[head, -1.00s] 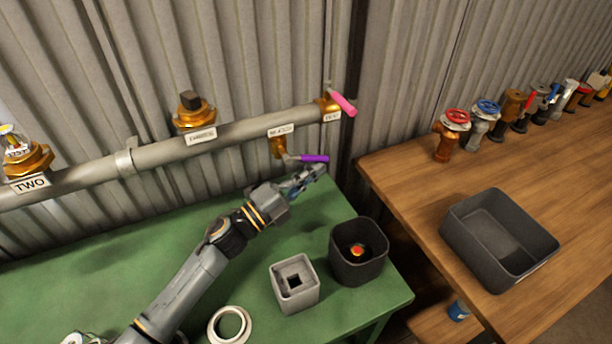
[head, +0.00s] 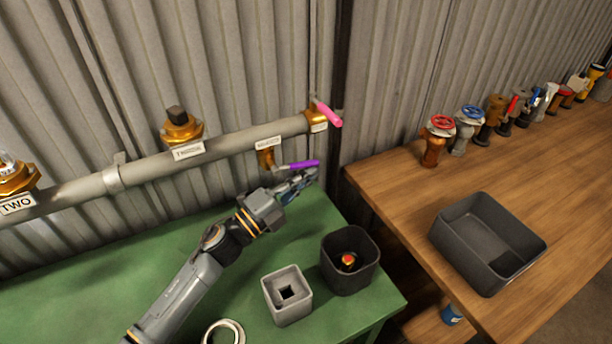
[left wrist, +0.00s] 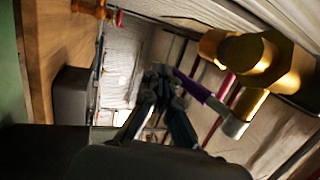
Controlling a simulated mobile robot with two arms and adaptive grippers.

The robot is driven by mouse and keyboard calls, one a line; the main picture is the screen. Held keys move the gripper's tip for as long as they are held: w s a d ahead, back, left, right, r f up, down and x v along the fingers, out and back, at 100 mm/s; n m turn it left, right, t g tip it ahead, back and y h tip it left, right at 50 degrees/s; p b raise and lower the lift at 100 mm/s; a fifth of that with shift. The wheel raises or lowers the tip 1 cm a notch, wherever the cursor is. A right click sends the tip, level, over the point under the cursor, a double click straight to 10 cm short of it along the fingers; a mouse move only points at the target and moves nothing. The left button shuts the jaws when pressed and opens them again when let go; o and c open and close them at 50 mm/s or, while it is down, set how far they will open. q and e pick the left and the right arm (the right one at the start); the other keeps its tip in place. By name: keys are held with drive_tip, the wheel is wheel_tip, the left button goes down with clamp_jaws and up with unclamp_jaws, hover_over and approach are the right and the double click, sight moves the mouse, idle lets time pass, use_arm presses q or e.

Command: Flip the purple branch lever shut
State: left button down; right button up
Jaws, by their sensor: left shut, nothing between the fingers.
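The purple lever (head: 303,164) sits on a small brass branch valve (head: 266,158) under the grey pipe and points right, its free end slightly raised. In the left wrist view the purple lever (left wrist: 193,88) runs from a grey stem up to my fingertips, with the brass valve (left wrist: 262,55) at the upper right. My left gripper (head: 312,174) is shut and empty, its fingertips just below the lever's free end. In the left wrist view the left gripper (left wrist: 160,82) is right beside the lever end; I cannot tell whether they touch. My right gripper is not in view.
A pink lever (head: 328,114) is at the pipe's right end. Below my arm, the green table (head: 120,270) holds a grey square block (head: 285,310), a dark bin (head: 335,275) and a white ring (head: 210,335). The wooden bench (head: 400,200) carries a dark tray (head: 450,240) and several valves.

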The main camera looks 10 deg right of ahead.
use_arm(q)
drive_tip(key=shift+a, duration=0.1)
drive_tip(key=v, duration=1.1)
drive_tip(key=shift+s+a, duration=0.2)
drive_tip(key=shift+a, duration=0.15)
drive_tip(key=shift+f, duration=0.15)
